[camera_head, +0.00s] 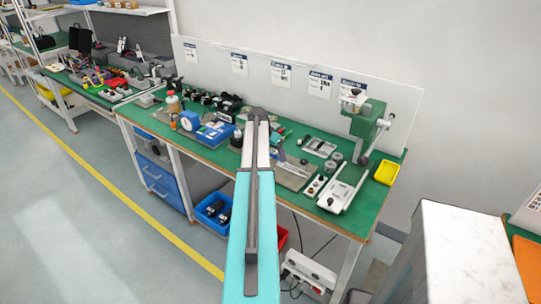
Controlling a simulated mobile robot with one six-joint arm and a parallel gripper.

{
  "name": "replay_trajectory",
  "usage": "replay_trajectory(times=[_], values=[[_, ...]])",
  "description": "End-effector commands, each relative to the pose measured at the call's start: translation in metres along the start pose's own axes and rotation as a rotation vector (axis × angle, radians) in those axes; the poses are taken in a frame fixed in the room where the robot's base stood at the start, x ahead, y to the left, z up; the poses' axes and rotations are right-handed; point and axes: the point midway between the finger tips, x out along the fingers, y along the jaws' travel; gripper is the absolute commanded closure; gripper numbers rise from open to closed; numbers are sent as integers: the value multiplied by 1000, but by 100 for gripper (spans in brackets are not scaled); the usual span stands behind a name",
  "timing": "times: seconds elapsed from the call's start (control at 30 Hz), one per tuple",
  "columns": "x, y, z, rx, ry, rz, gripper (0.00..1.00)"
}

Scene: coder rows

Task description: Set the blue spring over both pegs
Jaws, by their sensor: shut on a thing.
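My arm reaches from the bottom middle up over the green workbench (215,155). Its teal wrist shows just right of the grey link. My gripper (281,154) is a small dark shape below the wrist, low over the bench and partly hidden by the arm. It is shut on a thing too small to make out. I cannot pick out the blue spring or the two pegs. A grey plate (293,172) lies on the bench just below and right of the gripper.
A green press (367,120) and a white-grey fixture (342,194) stand to the right, near a yellow bin (386,172). A blue device (210,132) and several small parts crowd the left. A white panel (300,85) closes the back.

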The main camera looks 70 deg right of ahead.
Motion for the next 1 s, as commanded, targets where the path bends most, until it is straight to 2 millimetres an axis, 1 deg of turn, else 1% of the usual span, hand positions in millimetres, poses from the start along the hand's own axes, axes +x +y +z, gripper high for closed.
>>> replay_trajectory(times=[0.5, 1.0], values=[[7, 0, 3, 0, 0, 0, 47], [7, 0, 3, 0, 0, 0, 47]])
